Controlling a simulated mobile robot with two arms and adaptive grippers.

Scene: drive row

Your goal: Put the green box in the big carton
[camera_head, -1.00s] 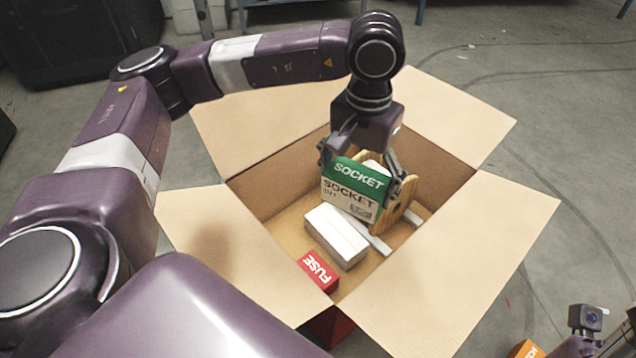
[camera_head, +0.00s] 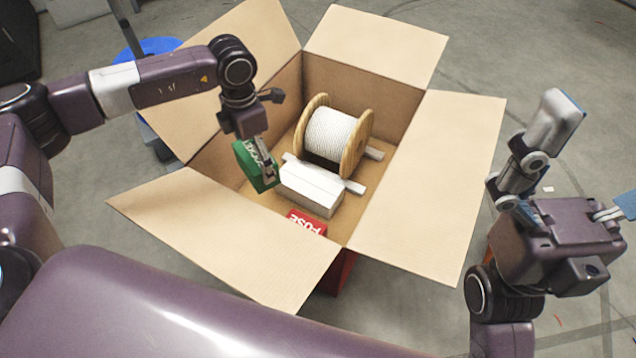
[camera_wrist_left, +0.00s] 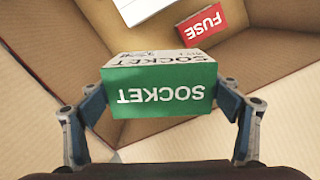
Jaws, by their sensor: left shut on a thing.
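The green box (camera_head: 250,164), labelled SOCKET with a white side, is between the fingers of my left gripper (camera_head: 262,176). In the left wrist view the green box (camera_wrist_left: 160,92) is gripped from both ends by the blue-grey fingers. The big carton (camera_head: 420,190) is open with its flaps spread outward. My left gripper holds the box over the left part of the carton's opening, near the left wall; its exact height above the floor is unclear. My right gripper (camera_head: 592,165) is outside the carton at the right, fingers spread and empty.
Inside the carton are a wooden spool of white rope (camera_head: 338,134), a white box (camera_head: 311,188) and a red FUSE box (camera_head: 306,222). White strips lie under the spool. Something blue (camera_head: 150,48) stands behind the left flap. The carton's left floor area looks clear.

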